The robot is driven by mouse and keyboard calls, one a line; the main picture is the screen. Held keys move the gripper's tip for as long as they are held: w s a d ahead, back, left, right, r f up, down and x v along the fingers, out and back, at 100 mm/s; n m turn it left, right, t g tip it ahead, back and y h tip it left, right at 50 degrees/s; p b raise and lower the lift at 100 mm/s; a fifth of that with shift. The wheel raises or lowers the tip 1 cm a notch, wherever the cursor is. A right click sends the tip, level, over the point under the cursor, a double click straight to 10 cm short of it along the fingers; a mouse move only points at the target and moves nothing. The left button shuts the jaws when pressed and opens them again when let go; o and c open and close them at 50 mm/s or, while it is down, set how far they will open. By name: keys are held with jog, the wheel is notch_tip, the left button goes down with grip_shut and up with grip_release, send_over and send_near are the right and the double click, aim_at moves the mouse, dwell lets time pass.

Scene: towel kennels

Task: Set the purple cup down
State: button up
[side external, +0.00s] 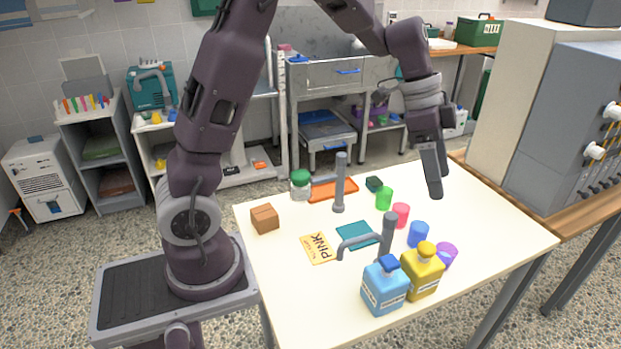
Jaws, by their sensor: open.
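The purple cup (447,254) stands on the white table near its front right, partly hidden behind the yellow bottle (422,272). My gripper (436,192) hangs above the right part of the table, pointing down, open and empty. It is apart from the purple cup, farther back and higher in the picture. A blue cup (418,234), a red-pink cup (400,215) and a green cup (384,198) stand in a slanting row leading back from the purple cup.
A blue bottle (384,287) stands beside the yellow one. The table's right side (500,234) is clear.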

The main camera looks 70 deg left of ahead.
jog(key=s+d+r+n+t+y, duration=0.1)
jog(key=s+r+n, duration=0.1)
jog(key=s+r, duration=0.3)
jog(key=s+d+r+n, duration=0.2)
jog(key=s+r, duration=0.1)
jog(key=s, duration=0.5)
jog(key=s+a+n+t+y, duration=0.1)
jog(key=s+n, duration=0.1)
jog(key=s, duration=0.5)
jog(key=s+a+f+n+t+y, duration=0.1)
jog(key=s+n+y, duration=0.1)
jog(key=s, duration=0.5)
jog(key=shift+s+f+n, duration=0.15)
jog(key=shift+f+n, duration=0.1)
jog(key=shift+n, duration=0.55)
